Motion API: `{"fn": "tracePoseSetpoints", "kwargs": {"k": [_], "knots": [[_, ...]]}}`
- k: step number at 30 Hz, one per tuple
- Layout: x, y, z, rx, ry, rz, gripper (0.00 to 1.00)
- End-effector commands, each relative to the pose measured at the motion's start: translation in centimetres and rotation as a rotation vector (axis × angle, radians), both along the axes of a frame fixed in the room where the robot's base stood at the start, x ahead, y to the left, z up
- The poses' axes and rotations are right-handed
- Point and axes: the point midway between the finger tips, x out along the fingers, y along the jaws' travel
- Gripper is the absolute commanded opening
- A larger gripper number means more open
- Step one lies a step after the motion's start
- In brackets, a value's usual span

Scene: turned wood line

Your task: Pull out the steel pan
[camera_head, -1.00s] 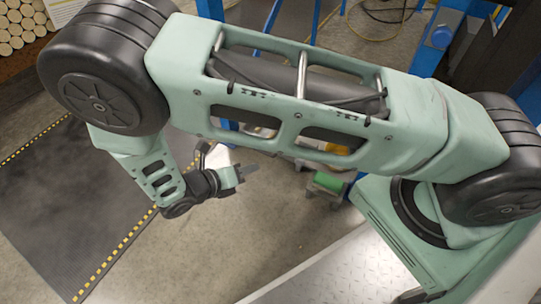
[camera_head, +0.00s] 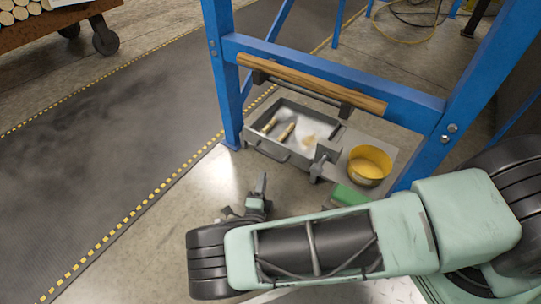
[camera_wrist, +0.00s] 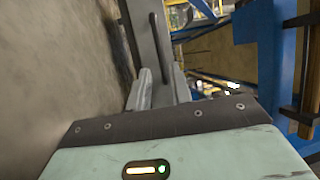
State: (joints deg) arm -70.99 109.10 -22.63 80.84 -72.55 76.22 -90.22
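The steel pan (camera_head: 262,146) is a shallow grey tray under the blue frame, with two turned wood pieces (camera_head: 286,131) and pale shavings in it. A bar handle (camera_head: 271,153) is on its near side. In the wrist view the pan's grey side (camera_wrist: 138,28) and dark handle (camera_wrist: 160,45) show just beyond the fingertips. My gripper (camera_head: 261,182) is below and in front of the pan in the head view, pointing toward it, apart from the handle. In the wrist view my gripper (camera_wrist: 163,80) has a gap between its fingers and holds nothing.
Blue frame legs (camera_head: 225,75) and a crossbar stand around the pan, with a wooden rod (camera_head: 312,84) above it. A yellow tin (camera_head: 368,166) and a green block (camera_head: 348,196) are to its right. A dark mat (camera_head: 110,120) lies left; the floor before the pan is clear.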

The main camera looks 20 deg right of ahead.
Motion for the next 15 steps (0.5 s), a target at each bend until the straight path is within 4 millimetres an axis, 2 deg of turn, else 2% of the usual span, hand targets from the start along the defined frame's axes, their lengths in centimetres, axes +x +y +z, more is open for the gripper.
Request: {"fn": "tracePoseSetpoints", "kwargs": {"k": [9, 15], "knots": [[5.2, -3.4, 1.2, 0.003, -0.001, -0.006, 0.21], [7.6, -4.8, 1.6, 0.003, 0.000, -0.005, 0.21]]}}
